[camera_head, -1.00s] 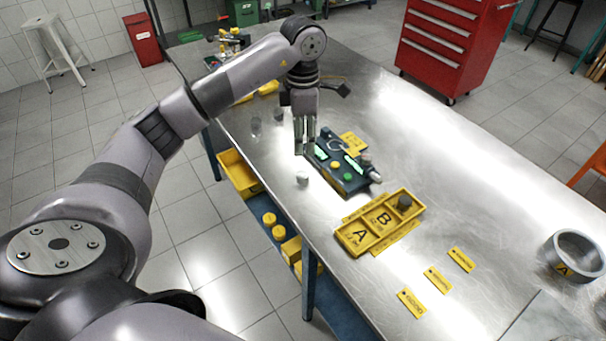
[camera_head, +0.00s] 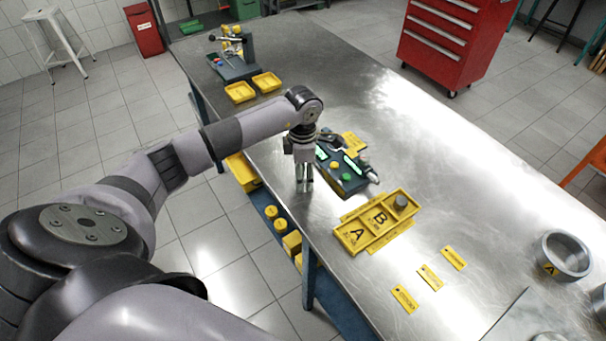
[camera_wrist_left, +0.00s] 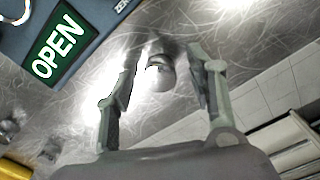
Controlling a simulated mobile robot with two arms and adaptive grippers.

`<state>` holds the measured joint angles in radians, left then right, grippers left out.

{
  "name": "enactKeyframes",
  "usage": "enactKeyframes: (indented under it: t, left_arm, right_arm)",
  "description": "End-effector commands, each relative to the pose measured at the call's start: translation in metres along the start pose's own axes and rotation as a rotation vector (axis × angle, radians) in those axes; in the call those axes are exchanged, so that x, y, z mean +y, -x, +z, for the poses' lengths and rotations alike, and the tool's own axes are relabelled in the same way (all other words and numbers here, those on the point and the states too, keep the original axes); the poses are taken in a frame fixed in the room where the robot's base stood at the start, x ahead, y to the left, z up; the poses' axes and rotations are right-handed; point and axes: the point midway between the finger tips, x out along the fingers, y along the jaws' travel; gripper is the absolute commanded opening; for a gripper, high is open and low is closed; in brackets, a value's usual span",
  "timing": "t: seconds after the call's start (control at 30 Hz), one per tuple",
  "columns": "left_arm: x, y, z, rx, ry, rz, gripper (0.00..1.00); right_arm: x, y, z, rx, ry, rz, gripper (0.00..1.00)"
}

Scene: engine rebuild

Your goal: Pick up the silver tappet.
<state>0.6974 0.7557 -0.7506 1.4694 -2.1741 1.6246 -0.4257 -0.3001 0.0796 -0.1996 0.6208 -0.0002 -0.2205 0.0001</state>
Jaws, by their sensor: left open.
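A small silver tappet (camera_wrist_left: 160,74) stands on the metal table between the two fingers of my left gripper (camera_wrist_left: 158,72) in the left wrist view. The fingers are open, with a gap on either side of the tappet. In the head view my left gripper (camera_head: 304,186) points down close to the table, beside the dark blue device, and hides the tappet. My right gripper is not in view.
The dark blue device (camera_head: 348,182) stands just right of the gripper; its green OPEN display (camera_wrist_left: 58,44) shows in the wrist view.

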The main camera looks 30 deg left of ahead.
Motion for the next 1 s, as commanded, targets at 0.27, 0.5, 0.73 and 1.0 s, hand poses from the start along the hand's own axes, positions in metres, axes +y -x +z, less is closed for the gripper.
enactKeyframes:
  t: [0.27, 0.5, 0.73, 1.0]
  left_arm:
    - [0.0000, -0.0004, 0.0001, 0.000, 0.000, 0.000, 0.43]
    - [0.0001, -0.0001, 0.0001, 0.000, 0.000, 0.000, 0.27]
    - [0.0001, -0.0001, 0.0000, 0.000, 0.000, 0.000, 0.12]
    - [0.0001, 0.0000, 0.0001, 0.000, 0.000, 0.000, 0.00]
  right_arm:
    - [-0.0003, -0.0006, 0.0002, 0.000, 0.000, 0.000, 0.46]
    - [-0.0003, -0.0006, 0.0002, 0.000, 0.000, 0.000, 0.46]
    - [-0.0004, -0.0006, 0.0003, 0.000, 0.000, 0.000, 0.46]
    - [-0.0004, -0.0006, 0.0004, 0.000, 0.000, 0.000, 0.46]
